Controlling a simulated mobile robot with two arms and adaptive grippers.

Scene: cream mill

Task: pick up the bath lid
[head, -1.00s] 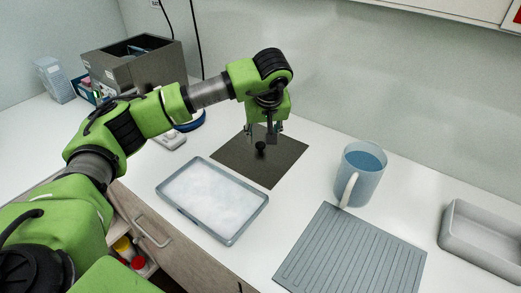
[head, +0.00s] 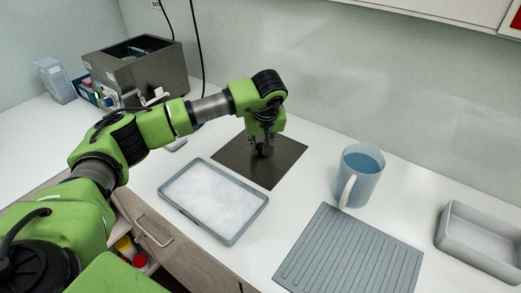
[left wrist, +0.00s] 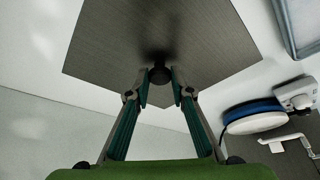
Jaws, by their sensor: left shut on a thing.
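The bath lid (head: 285,158) is a dark, flat, square plate with a black knob in its middle. It appears to lie flat on the white counter, beyond the tray of white material. My left gripper (head: 262,150) points down over its centre, with its fingers closed around the knob. In the left wrist view, the knob (left wrist: 160,73) sits at the tips of my left gripper (left wrist: 160,88), with the plate (left wrist: 205,35) behind it. The fingers partly hide the knob in the head view. My right gripper is not in view.
A shallow tray (head: 231,241) of white material is just in front of the lid. A blue jug (head: 367,184) stands to the right, near a ribbed grey mat (head: 345,255) and a grey bin (head: 450,238). A dark box (head: 150,72) is at the back left.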

